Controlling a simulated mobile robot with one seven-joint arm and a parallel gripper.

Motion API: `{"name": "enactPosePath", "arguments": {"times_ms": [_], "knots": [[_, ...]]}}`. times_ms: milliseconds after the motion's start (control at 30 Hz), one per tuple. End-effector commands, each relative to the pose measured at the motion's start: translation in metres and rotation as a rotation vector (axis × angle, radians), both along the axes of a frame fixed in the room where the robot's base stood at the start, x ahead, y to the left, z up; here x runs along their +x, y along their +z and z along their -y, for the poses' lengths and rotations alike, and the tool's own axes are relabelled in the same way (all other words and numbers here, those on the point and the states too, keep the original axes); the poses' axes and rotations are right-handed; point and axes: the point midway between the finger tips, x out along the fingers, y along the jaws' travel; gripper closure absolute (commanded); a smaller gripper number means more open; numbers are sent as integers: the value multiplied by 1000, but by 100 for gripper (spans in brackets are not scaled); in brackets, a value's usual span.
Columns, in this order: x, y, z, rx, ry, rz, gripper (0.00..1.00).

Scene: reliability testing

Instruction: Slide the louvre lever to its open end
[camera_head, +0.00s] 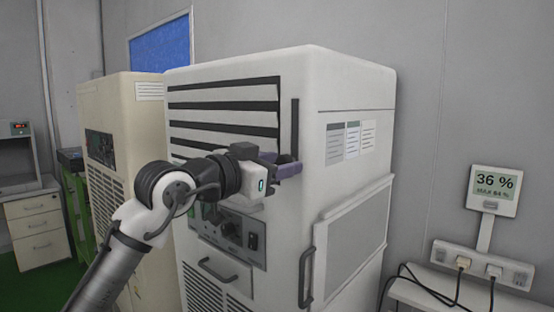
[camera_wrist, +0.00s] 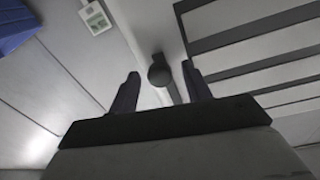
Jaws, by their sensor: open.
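The dark round lever knob (camera_wrist: 159,72) shows in the wrist view between the two spread fingertips of my gripper (camera_wrist: 160,78), with a gap on each side; I cannot tell how deep it sits. A dark upright slot (camera_head: 295,120) runs on the white cabinet's front, right of the louvre slats (camera_head: 225,105). In the head view my gripper (camera_head: 286,168) is at the slot's lower part and partly hides the knob and the slot's lower end. The gripper is open and holds nothing.
The white cabinet (camera_head: 345,85) has a control panel (camera_head: 228,232) and a drawer handle (camera_head: 218,270) below, and an upright handle (camera_head: 306,278) at the right. A cream cabinet (camera_head: 125,100) stands to the left. A display (camera_head: 493,190) and socket strip with cables are at the right.

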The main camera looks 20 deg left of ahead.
Motion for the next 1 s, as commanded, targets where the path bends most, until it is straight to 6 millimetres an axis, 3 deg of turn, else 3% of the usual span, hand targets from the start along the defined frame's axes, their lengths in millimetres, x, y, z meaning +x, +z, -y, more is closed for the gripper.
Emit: {"name": "enactPosePath", "arguments": {"times_ms": [233,600,867,1000], "knots": [[1,0,0,0,0,1,52],[0,0,0,0,1,1,99],[1,2,3,2,-2,1,100],[2,11,16,11,-12,2,100]]}}
